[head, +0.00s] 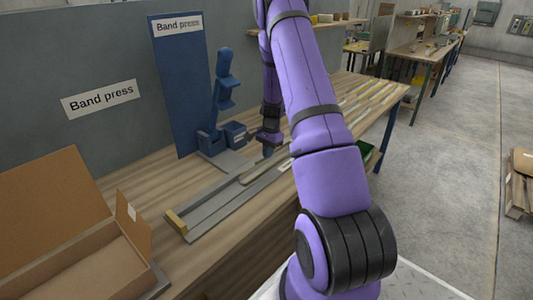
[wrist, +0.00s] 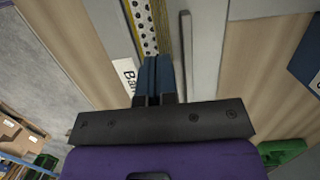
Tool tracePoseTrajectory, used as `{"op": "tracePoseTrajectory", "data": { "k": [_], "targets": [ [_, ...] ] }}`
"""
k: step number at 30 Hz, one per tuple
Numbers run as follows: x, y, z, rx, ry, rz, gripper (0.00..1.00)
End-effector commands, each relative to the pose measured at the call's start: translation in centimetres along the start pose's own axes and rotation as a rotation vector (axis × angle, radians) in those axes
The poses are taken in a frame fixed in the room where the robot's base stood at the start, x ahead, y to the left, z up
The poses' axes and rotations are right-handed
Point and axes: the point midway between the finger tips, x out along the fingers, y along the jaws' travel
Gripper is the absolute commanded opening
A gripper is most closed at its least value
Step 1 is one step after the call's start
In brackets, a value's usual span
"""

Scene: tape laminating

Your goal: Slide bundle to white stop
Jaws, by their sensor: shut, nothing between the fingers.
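My gripper (head: 268,152) is at the far part of the grey metal track (head: 210,212) on the bench, below the blue press (head: 225,85). In the wrist view its blue fingers (wrist: 155,62) are shut together with nothing between them. A perforated strip, yellow and whitish (wrist: 150,25), lies just beyond the fingertips along the track; it may be the bundle. I cannot tell whether the fingers touch it. A yellowish block (head: 176,220) closes the track's near left end. I cannot pick out a white stop; my arm hides part of the track.
An open cardboard box (head: 90,265) stands at the lower left. A blue "Band press" panel (head: 180,85) rises behind the track. Long pale strips (head: 375,93) lie on the far bench. A green bin (head: 366,152) is at the bench's right edge. The bench front is clear.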

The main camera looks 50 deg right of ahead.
Motion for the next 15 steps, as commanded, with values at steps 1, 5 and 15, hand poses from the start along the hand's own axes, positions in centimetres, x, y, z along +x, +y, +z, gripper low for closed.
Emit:
{"op": "tracePoseTrajectory", "data": {
  "k": [1, 5, 15],
  "targets": [
    [-0.3, 0.0, 0.1, 0.0, 0.001, 0.0, 0.0],
    [-0.5, -0.1, 0.1, 0.0, 0.001, -0.001, 0.0],
    [-1.4, -0.2, -4.7, 0.0, 0.003, -0.002, 0.0]
  ]
}}
